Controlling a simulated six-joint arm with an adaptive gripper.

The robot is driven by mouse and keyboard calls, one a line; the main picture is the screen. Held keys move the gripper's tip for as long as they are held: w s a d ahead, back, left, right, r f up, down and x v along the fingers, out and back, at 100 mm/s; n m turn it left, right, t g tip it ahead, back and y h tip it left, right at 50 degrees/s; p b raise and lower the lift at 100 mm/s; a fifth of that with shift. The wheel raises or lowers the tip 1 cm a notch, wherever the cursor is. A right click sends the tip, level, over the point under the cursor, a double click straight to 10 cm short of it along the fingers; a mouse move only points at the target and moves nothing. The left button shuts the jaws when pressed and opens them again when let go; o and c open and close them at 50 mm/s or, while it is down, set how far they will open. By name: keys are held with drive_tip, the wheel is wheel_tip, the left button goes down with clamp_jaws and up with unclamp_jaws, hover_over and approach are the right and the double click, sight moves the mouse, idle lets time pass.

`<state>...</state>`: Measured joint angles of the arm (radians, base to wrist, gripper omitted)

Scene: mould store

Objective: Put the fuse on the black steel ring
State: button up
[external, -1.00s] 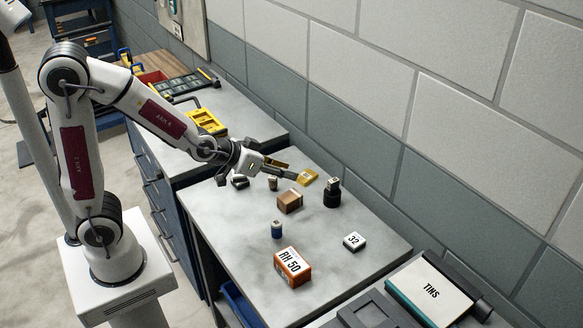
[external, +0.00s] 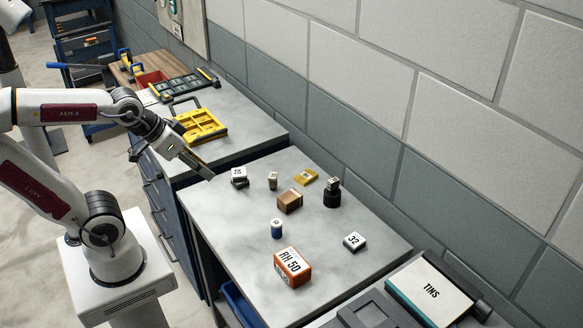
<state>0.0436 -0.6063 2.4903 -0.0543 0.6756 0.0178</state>
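A black round piece (external: 332,200), which looks like the black steel ring, stands on the grey bench toward the wall. A small block-like piece with a pale marked top (external: 333,184) sits upright on it; it may be the fuse, but it is too small to be sure. A small tan and dark upright piece with a pale top (external: 272,181) and a blue one with a pale top (external: 277,229) stand apart on the bench. My gripper (external: 211,177) is above the bench's left edge, away from these pieces. No held object shows, and its finger gap is unclear.
A brown box (external: 290,201), an orange RH 50 box (external: 292,266), a white 32 block (external: 354,241), a white block with dark sides (external: 239,177) and a yellow piece (external: 306,177) are on the bench. A yellow tray (external: 202,125) lies behind.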

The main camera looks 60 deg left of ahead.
drive_tip(key=s+a+g, duration=0.1)
drive_tip(key=s+a, duration=0.1)
drive_tip(key=s, duration=0.4)
drive_tip(key=shift+y, duration=0.3)
drive_tip(key=shift+s, duration=0.1)
